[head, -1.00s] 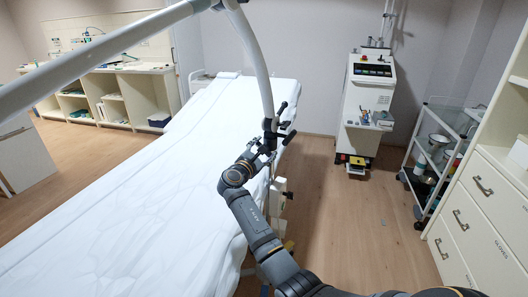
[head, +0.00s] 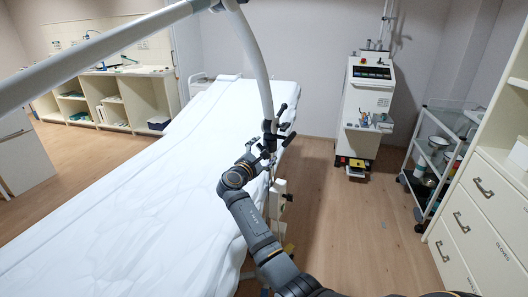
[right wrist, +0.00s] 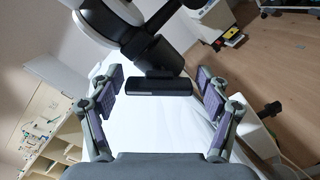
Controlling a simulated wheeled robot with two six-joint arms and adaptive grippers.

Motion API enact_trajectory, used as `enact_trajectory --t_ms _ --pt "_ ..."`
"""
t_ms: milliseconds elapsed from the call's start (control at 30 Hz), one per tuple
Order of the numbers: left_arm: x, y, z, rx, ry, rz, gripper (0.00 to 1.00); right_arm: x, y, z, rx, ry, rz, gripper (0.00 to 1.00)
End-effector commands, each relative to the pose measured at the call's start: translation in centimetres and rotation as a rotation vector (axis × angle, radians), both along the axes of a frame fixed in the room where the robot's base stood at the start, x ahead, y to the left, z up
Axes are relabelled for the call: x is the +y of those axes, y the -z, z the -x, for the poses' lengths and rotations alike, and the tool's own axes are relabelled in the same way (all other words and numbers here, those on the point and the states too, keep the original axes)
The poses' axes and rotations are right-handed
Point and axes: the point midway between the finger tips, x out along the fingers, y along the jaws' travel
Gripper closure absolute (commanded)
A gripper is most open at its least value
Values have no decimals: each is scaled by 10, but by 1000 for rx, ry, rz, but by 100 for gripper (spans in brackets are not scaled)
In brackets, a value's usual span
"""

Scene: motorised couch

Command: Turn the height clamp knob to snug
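The height clamp (head: 270,130) is a dark fitting on a pale curved pole beside the white-covered couch (head: 150,190). In the right wrist view, a dark bar-shaped knob (right wrist: 161,88) sticks out from the clamp on the pole. My right gripper (head: 261,151) is close to the clamp, on the near side of it. In the right wrist view its two purple-padded fingers (right wrist: 160,76) are spread wide, one on each side of the knob, with clear gaps. Neither finger touches the knob. My left gripper is not in view.
A white machine on a stand (head: 367,105) is at the back right. A wire trolley (head: 437,160) and a drawer cabinet (head: 480,215) stand at the right. Open shelves (head: 105,98) are at the back left. The floor between couch and cabinet is clear.

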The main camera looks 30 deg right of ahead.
Motion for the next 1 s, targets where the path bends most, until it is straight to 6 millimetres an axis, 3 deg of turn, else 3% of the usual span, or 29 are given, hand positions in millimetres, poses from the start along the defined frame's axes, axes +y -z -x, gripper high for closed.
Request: enact_trajectory --t_ms 367,700,1000 --pt "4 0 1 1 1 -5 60 2 -1 1 -2 -1 1 13" --pt "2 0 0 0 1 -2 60 52 1 30 0 -2 -2 13" --pt "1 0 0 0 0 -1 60 65 0 38 0 -1 1 13"
